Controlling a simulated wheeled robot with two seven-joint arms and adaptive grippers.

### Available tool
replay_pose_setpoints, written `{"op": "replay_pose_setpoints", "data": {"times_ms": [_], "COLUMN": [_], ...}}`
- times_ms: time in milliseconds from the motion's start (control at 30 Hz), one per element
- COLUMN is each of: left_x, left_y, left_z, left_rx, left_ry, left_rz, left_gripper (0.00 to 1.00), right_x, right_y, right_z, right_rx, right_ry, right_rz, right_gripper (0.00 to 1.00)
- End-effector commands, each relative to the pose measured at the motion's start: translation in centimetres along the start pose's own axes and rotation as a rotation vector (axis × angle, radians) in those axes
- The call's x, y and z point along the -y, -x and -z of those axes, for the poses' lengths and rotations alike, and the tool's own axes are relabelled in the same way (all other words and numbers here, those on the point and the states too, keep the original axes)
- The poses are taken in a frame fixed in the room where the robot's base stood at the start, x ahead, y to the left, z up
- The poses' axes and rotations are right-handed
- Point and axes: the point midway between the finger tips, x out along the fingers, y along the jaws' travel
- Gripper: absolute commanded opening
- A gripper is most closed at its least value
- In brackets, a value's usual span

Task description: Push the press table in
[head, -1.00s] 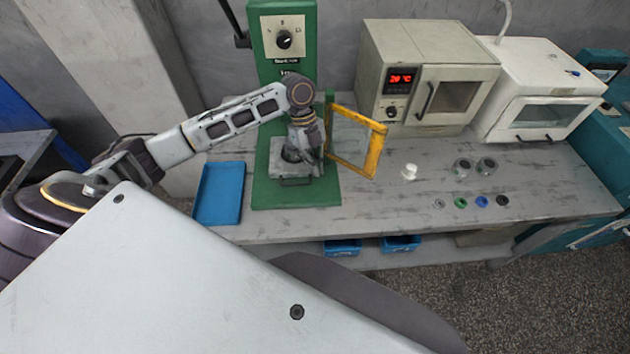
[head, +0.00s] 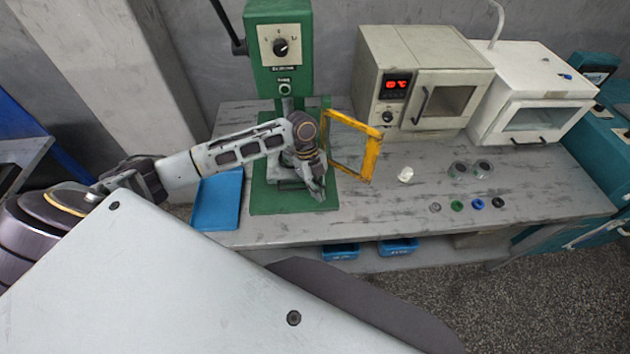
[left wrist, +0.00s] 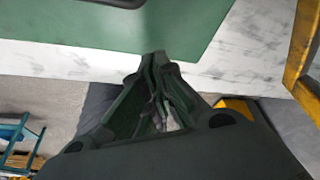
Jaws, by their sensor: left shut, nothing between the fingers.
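The green press (head: 280,55) stands at the back of the bench, with its flat green base (head: 275,203) toward me. The grey press table (head: 283,173) sits on that base, mostly hidden behind my left arm and gripper. How far in it sits is unclear. My left gripper (head: 318,190) is shut and empty, its fingers over the front right part of the base. In the left wrist view the shut fingertips (left wrist: 155,58) point toward the base's edge (left wrist: 205,50); a dark bar shows at the top. My right gripper is out of view.
A yellow-framed guard (head: 372,158) stands open just right of my left gripper. A blue tray (head: 217,200) lies left of the press. A white cup (head: 405,174), two metal cups and several small coloured rings lie to the right. The oven (head: 425,75) stands behind them.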

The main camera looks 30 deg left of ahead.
Motion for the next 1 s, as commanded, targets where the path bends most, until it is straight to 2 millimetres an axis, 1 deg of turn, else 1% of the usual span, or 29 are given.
{"op": "replay_pose_setpoints", "data": {"times_ms": [100, 167, 200, 300, 500, 667, 1000], "left_x": [0.0, 0.0, 0.0, 0.0, 0.0, 0.0, 0.0], "left_y": [-1.6, -2.2, -1.7, -1.4, -1.0, -0.9, -0.9], "left_z": [0.1, -0.1, -0.9, -1.9, -3.4, -3.8, -3.9], "left_rx": [-0.002, 0.000, 0.002, 0.001, 0.000, 0.000, 0.000], "left_ry": [-0.001, 0.001, 0.004, 0.003, 0.000, -0.001, -0.001], "left_rz": [-0.002, 0.000, 0.001, 0.000, 0.000, 0.000, 0.000], "left_gripper": [0.00, 0.00, 0.00, 0.00, 0.00, 0.00, 0.00], "right_x": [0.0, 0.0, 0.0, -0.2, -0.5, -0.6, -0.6], "right_y": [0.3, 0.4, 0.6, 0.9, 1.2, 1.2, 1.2], "right_z": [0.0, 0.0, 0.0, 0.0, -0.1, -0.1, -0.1], "right_rx": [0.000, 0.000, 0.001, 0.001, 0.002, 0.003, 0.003], "right_ry": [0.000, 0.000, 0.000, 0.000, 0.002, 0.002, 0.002], "right_rz": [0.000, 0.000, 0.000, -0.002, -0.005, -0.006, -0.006], "right_gripper": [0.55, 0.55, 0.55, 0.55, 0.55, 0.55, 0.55]}}
